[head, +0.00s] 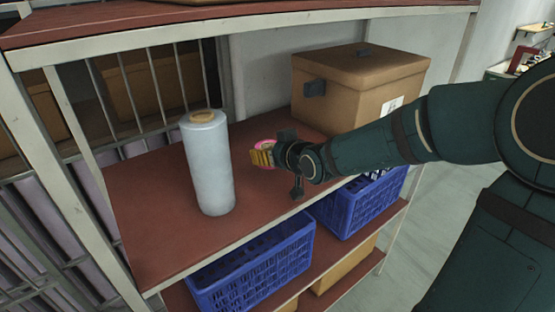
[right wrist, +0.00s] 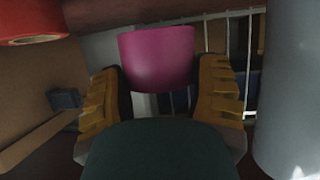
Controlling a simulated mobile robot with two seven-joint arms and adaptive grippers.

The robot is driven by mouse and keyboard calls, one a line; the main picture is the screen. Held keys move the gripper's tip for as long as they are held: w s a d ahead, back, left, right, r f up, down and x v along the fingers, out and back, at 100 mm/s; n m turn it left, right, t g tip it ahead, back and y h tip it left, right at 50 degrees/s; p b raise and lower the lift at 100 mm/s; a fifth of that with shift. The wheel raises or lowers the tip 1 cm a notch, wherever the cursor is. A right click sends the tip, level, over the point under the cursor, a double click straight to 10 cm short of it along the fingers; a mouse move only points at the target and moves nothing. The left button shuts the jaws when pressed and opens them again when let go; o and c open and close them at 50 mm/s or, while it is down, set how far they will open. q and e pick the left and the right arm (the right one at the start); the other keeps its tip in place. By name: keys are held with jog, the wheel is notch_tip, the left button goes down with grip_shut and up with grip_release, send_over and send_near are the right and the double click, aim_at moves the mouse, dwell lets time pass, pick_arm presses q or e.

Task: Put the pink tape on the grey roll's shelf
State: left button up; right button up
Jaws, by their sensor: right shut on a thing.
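The pink tape (head: 265,144) is in my right gripper (head: 262,156), over the red-brown middle shelf board (head: 165,237). In the right wrist view the pink tape (right wrist: 158,58) sits between the two yellow fingers, which are shut on it. The grey roll (head: 208,165) stands upright on the same shelf, to the left of the gripper and apart from it. It also shows at the right edge of the right wrist view (right wrist: 292,90). I cannot tell whether the tape touches the board. My left gripper is not in view.
A brown lidded box (head: 345,82) stands on the shelf, behind and right of the gripper. Blue crates (head: 255,275) sit on the level below. The upper shelf (head: 170,32) hangs above. Bare board lies around the grey roll's front. A red round thing (right wrist: 35,22) shows top left in the wrist view.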

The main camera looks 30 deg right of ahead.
notch_tip(320, 180, down, 6)
jog(key=shift+f, duration=0.1)
dwell(0.4)
jog(key=o, duration=1.2)
jog(key=shift+o, duration=0.2)
jog(key=v, duration=0.9)
jog(key=shift+w, duration=0.1)
jog(key=shift+b+v, duration=0.8)
jog(key=shift+v, duration=0.05)
jog(key=shift+b+v, duration=0.35)
jog(key=shift+v, duration=0.4)
